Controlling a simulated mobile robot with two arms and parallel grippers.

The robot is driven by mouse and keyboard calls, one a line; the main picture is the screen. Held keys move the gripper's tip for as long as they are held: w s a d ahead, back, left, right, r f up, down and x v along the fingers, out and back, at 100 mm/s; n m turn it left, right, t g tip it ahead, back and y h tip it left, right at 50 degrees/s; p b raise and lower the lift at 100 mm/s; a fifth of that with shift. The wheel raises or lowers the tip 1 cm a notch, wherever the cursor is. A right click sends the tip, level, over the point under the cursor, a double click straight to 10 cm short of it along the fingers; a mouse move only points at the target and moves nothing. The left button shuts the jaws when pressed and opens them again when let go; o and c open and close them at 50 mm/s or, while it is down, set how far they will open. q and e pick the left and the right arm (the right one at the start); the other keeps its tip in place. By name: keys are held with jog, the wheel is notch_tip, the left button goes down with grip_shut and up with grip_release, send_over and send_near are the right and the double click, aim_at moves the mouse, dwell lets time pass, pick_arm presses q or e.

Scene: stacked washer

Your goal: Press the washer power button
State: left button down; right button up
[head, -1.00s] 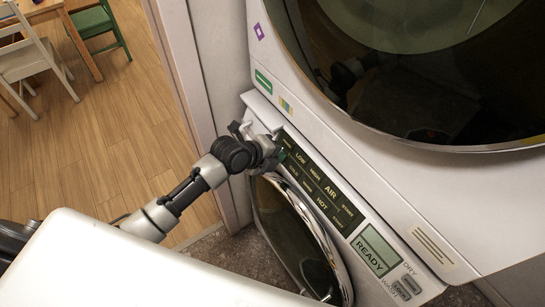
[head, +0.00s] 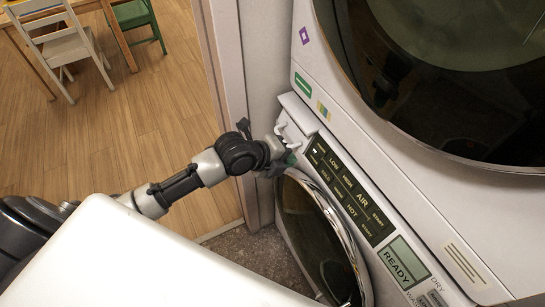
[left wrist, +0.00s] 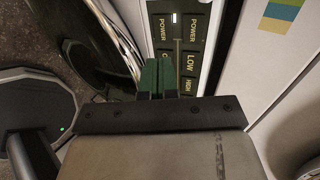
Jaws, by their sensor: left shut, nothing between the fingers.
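The control panel (head: 352,192) is a dark strip on the stacked washer's white front. The left wrist view shows two POWER labels at its end; the washer power button (left wrist: 163,28) is the left one, in the column with a label starting with C. The other POWER button (left wrist: 194,26) is above LOW. A small lit white mark sits between them. My left gripper (head: 290,159) is shut and empty beside the panel's POWER end. Its green fingertips (left wrist: 157,78) appear below the POWER labels in the wrist view and partly hide the C label. Contact cannot be told. My right gripper is not in view.
The round lower washer door (head: 322,240) is below the panel, close to my left gripper. The large upper door (head: 450,100) is above. A READY display (head: 404,262) is farther along the panel. A wall edge (head: 225,90) stands left of the machine, with wooden floor beyond.

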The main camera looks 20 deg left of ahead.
pick_arm(q)
jog(key=v, duration=0.5)
jog(key=shift+f+b, duration=0.1)
jog(key=shift+b, duration=0.2)
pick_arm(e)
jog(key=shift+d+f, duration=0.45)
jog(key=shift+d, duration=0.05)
pick_arm(q)
jog(key=shift+a, duration=0.1)
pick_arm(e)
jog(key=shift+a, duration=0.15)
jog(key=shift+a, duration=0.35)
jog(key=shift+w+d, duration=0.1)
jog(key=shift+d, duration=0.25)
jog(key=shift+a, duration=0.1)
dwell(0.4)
